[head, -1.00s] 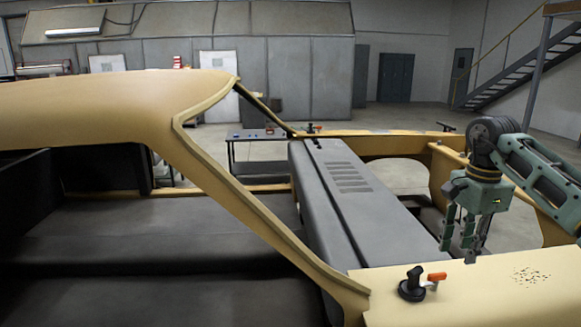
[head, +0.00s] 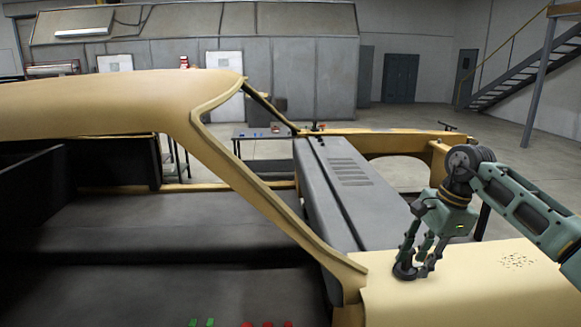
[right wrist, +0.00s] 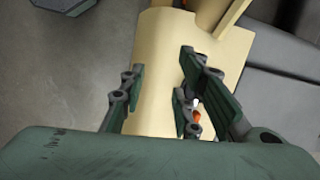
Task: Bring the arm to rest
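My right gripper (head: 418,268) hangs over the tan panel (head: 480,285) of the car shell, fingers pointing down. In the right wrist view (right wrist: 160,105) its fingers stand apart, with tan panel showing between them, so it is open. My left gripper is not in view.
The tan roof and slanted pillar (head: 255,170) rise at the left and middle. A long grey vented panel (head: 345,190) lies behind the gripper. Small green and red things (head: 265,324) show at the bottom edge. Open floor lies beyond, with a low table (head: 262,132) behind.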

